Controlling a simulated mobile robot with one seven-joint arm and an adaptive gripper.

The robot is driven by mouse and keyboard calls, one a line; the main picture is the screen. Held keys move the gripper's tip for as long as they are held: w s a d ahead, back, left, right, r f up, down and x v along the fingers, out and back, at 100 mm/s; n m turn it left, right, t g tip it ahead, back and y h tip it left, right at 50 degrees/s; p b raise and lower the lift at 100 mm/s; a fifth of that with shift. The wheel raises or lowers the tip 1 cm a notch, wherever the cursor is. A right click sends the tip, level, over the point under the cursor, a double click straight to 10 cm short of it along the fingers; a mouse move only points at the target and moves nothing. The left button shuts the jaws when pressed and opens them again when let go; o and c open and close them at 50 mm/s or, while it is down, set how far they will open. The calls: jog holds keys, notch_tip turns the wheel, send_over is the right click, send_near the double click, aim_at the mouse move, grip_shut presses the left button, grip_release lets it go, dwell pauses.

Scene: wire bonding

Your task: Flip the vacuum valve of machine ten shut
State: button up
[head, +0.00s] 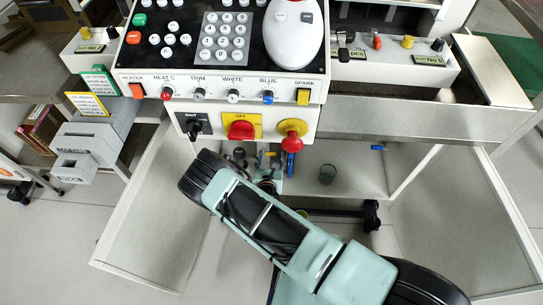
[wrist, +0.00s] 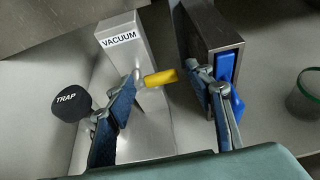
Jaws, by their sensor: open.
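In the wrist view a grey metal block marked VACUUM (wrist: 118,39) carries a valve with a yellow lever (wrist: 160,78). The lever points right in the picture, across the gap between my fingertips. My gripper (wrist: 166,70) is open, one finger on each side of the lever. The left fingertip is close to the lever's base and the right one close to its free end; I cannot tell whether they touch. In the head view my gripper (head: 264,168) is under the front panel of the machine (head: 222,77), and the valve is mostly hidden there. No machine number ten is readable.
Right of the lever is a grey block (wrist: 205,30) with a blue handle (wrist: 227,68), close to my right finger. A black TRAP knob (wrist: 66,102) is at left. A green-rimmed cup (wrist: 303,95) stands at right.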

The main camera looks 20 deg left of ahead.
jog(key=c, duration=1.2)
jog(key=shift+o, duration=0.2)
jog(key=shift+s+a+f+m+t+y, duration=0.2)
jog(key=shift+f+m+y, duration=0.75)
jog(key=shift+m, duration=1.1)
jog(key=shift+w+a+f+m+t+y, duration=0.15)
jog(key=shift+a+f+m+y, duration=0.3)
jog(key=shift+m+y, duration=1.25)
jog(key=shift+s+a+f+m+t+y, duration=0.1)
jog(key=shift+f+m+y, duration=0.75)
jog(key=shift+m, duration=1.5)
jog(key=o, duration=1.2)
jog(key=shift+c, duration=0.2)
